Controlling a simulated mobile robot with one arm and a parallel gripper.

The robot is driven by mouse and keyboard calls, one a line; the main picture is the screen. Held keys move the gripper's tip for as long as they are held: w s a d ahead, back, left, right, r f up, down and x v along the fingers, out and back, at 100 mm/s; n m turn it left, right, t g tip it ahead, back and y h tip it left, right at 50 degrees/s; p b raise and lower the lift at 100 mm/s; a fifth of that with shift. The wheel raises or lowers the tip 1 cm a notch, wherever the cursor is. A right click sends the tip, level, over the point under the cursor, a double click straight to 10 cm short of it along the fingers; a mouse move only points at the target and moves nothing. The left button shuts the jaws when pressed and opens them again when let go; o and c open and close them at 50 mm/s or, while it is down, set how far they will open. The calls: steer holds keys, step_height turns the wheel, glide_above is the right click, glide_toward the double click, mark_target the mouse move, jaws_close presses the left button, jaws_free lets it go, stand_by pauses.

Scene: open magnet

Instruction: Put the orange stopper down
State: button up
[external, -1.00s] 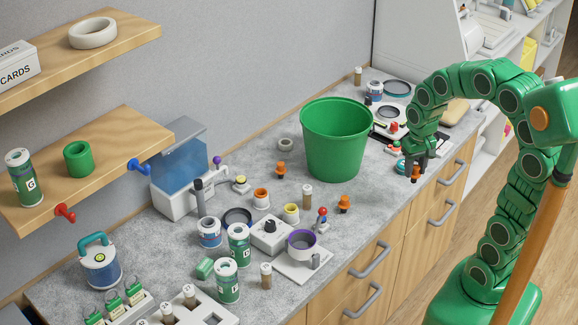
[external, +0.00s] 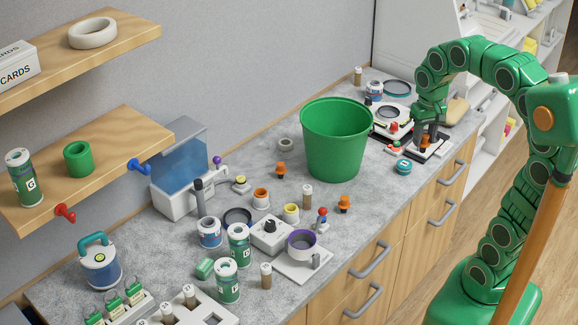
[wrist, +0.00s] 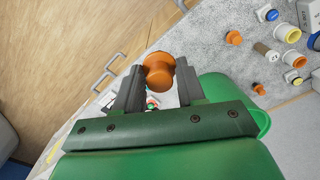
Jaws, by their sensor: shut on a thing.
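My gripper (external: 427,138) is at the far right part of the counter, just right of the green bucket, pointing down. In the wrist view my gripper (wrist: 158,82) is shut on an orange stopper (wrist: 158,68), which sits between the two dark fingers. In the external view the held orange stopper (external: 424,146) is small and partly hidden by the fingers, over or near a grey-white tray. I cannot tell whether it touches the surface below. Other similar orange stoppers stand on the counter, one left of the bucket (external: 281,170) and one in front of it (external: 344,203).
The large green bucket (external: 336,135) stands close left of my gripper. The counter's front edge with drawer handles (external: 441,208) is near.

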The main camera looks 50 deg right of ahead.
steer(key=w+d+m, duration=0.2)
steer(key=w+m, duration=0.6)
steer(key=w, duration=0.7)
steer(key=w+d+m, duration=0.2)
steer(key=w+m, duration=0.5)
steer(key=w, duration=0.8)
step_height(320, 180, down, 24)
steer(key=shift+r, duration=0.1)
stand_by(0.4)
steer(key=o, duration=1)
steer(key=shift+o, duration=0.2)
step_height(320, 180, up, 12)
